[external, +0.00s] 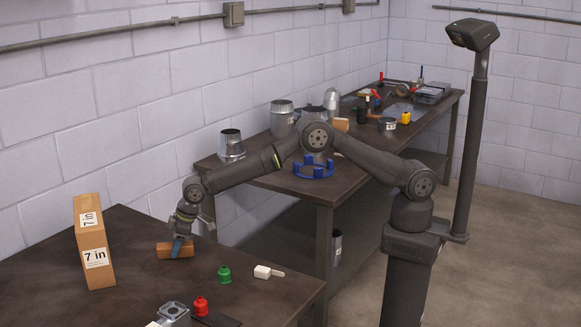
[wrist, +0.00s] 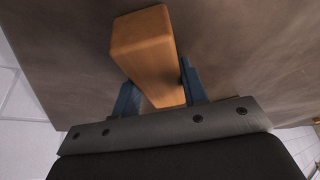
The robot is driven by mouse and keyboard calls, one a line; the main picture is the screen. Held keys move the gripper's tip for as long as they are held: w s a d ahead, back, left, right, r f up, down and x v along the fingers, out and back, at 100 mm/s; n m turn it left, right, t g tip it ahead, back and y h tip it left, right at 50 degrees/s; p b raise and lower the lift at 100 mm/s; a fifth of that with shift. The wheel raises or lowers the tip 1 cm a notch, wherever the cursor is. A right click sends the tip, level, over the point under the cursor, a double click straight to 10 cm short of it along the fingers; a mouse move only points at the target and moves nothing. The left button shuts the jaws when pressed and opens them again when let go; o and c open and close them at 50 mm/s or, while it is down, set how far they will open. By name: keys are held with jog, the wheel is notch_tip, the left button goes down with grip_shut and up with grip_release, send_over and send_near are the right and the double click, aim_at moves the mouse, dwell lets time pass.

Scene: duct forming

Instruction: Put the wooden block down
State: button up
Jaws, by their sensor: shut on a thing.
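The wooden block (external: 166,250) is a small orange-brown bar at the near table's far side, in the external view. In the wrist view the block (wrist: 146,50) extends up and away from between the two blue fingers. My gripper (external: 180,246) points down at the block, with its blue fingers on either side of it. In the wrist view my gripper (wrist: 159,92) is shut on the block. The block is at or very near the dark table top (external: 130,290); I cannot tell whether it touches.
A tall cardboard box (external: 93,245) marked 7 in stands left of the block. Table between box and bottles is clear. A second bench (external: 262,182) holds metal duct parts.

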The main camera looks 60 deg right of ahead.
jog(key=o, duration=1)
jog(key=shift+f, duration=0.1)
jog(key=shift+r, duration=0.4)
jog(key=v, duration=1.1)
jog(key=shift+s+d+r, duration=0.1)
jog(key=shift+d+r, duration=0.05)
jog(key=shift+r, duration=0.05)
jog(key=shift+f, duration=0.1)
jog(key=x, duration=1.1)
jog(key=shift+a+f, duration=0.2)
jog(key=shift+f, duration=0.1)
jog(key=shift+r, duration=1.05)
